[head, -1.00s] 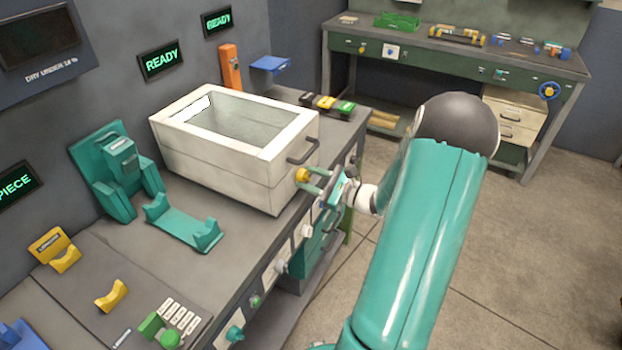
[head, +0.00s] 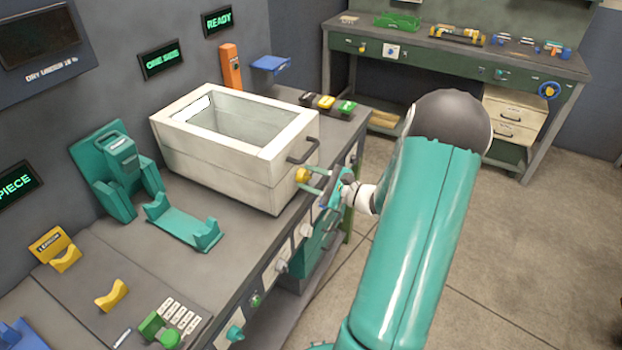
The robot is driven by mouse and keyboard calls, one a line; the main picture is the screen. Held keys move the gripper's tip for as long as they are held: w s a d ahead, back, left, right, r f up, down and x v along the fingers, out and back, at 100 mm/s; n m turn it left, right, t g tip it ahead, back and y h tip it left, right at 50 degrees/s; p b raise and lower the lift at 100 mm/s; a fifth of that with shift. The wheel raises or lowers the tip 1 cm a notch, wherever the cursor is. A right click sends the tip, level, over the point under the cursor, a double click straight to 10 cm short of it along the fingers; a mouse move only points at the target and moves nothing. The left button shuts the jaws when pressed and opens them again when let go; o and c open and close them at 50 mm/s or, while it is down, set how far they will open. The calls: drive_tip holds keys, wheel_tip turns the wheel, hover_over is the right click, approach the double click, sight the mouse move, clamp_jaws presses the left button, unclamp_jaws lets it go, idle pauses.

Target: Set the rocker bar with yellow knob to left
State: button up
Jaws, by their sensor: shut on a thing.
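The white open-topped box (head: 192,158) with a dark handle (head: 303,151) stands on the bench beside my gripper. Teal cradles (head: 185,226) and yellow rests (head: 111,294) lie to the left. More knobs line the bench front (head: 282,266). The floor at right is clear.

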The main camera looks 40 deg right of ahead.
drive_tip(key=o, duration=1)
drive_tip(key=v, duration=1.4)
drive_tip(key=shift+w+a+r, duration=0.1)
